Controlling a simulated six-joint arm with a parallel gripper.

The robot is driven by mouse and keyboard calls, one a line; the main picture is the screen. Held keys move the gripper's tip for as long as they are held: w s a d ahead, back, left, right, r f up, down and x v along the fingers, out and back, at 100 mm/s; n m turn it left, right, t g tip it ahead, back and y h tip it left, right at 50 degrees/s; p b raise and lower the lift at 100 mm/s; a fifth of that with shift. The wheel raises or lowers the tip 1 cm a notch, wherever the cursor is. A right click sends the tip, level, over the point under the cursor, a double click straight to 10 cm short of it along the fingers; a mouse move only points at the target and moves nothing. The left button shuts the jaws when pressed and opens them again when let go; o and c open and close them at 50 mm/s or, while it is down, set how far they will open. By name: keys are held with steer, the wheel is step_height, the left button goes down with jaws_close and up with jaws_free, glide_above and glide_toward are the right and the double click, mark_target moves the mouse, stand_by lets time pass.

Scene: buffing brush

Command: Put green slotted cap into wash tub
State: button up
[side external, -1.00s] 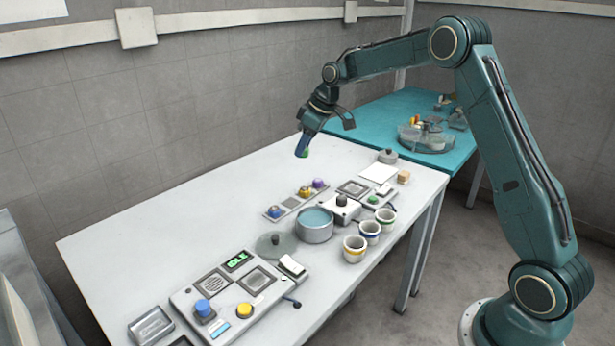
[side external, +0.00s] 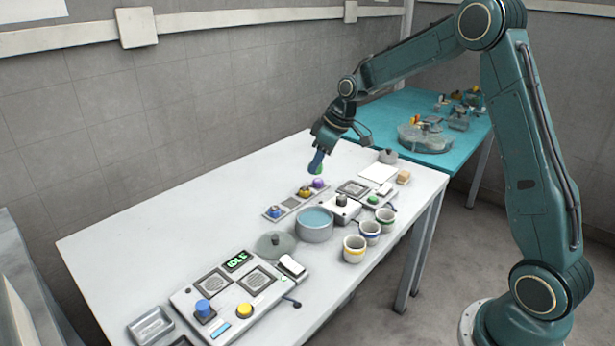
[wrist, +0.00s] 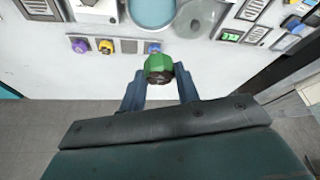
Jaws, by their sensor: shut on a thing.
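My gripper (side external: 316,167) is shut on the green slotted cap (wrist: 159,68), held between its blue fingers above the white table. Only a small green edge of the cap (side external: 319,169) shows in the side view. The wash tub (side external: 315,236) is a round grey tub with blue-looking contents, open at the top. It stands mid-table, nearer the camera than my gripper in the side view. In the wrist view the tub (wrist: 151,26) is at the top edge, partly cut off, beyond the cap. The cap is apart from the tub.
A strip with purple (side external: 318,183), yellow (side external: 305,191) and blue (side external: 273,211) caps lies beside the tub. A grey lid (side external: 276,245) lies left of the tub, and three cups (side external: 370,232) stand right of it. A control panel (side external: 237,290) is at the front. The table's left part is clear.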

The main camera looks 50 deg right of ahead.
step_height(320, 180, down, 19)
steer(key=shift+r, duration=0.2)
stand_by(0.7)
steer(key=shift+f, duration=0.15)
steer(key=o, duration=0.7)
steer(key=v, duration=1.1)
steer(key=shift+s+r, duration=0.2)
steer(key=shift+r, duration=0.45)
